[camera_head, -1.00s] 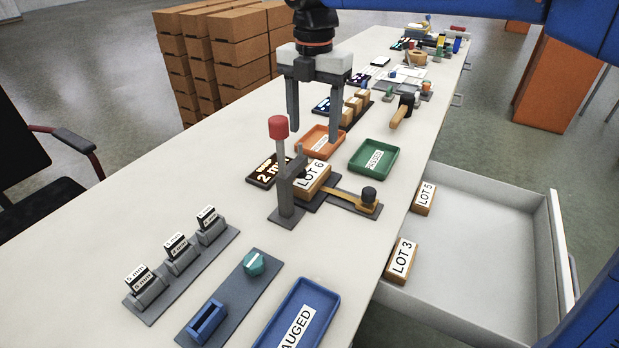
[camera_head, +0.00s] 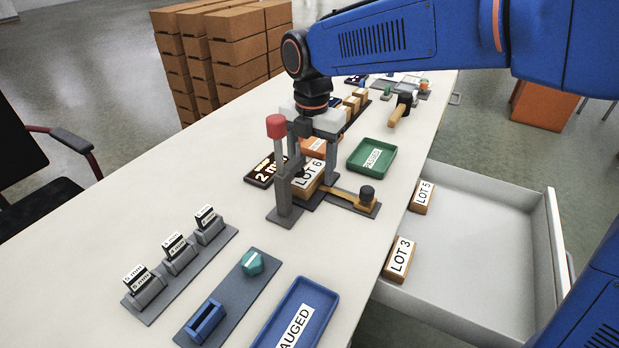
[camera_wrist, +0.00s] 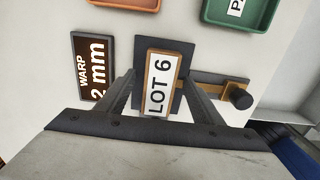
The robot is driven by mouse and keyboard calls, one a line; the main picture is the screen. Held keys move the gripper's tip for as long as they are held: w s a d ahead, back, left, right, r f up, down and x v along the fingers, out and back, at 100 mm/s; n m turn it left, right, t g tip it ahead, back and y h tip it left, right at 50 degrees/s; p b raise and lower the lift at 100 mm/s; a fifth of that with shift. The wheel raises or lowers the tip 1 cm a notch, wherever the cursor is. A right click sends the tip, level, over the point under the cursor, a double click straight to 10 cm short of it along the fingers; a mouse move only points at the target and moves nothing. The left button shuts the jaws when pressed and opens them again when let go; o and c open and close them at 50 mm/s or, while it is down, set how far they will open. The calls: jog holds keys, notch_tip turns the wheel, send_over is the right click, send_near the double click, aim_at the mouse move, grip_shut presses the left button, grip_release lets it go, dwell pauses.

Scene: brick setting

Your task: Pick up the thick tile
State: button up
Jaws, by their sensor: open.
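A wooden tile labelled LOT 6 (camera_head: 308,179) lies on the dark plate of a gauge stand (camera_head: 283,180) with a red knob. My gripper (camera_head: 313,168) is open and low over this tile. In the wrist view the tile (camera_wrist: 160,85) sits between my two fingers (camera_wrist: 161,92), one on each side; I cannot tell whether they touch it. Two more wooden tiles, LOT 5 (camera_head: 422,197) and LOT 3 (camera_head: 399,259), lie in the open drawer. No label reads "thick"; a display (camera_head: 262,172) beside the stand reads WARP 2 mm.
The stand's post and a brass arm with a black knob (camera_head: 366,193) are close to my gripper. An orange tray (camera_head: 316,146), a green tray (camera_head: 372,157) and a blue GAUGED tray (camera_head: 297,317) stand nearby. The drawer (camera_head: 490,240) has free room.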

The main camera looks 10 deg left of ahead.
jog(key=shift+f, duration=0.1)
jog(key=c, duration=1.2)
jog(key=shift+r, duration=0.6)
jog(key=d, duration=0.1)
jog(key=s+d, duration=0.1)
jog(key=d, duration=0.1)
jog(key=shift+s+d, duration=0.15)
jog(key=shift+d, duration=0.15)
notch_tip(320, 180, up, 14)
jog(key=shift+d+f, duration=0.1)
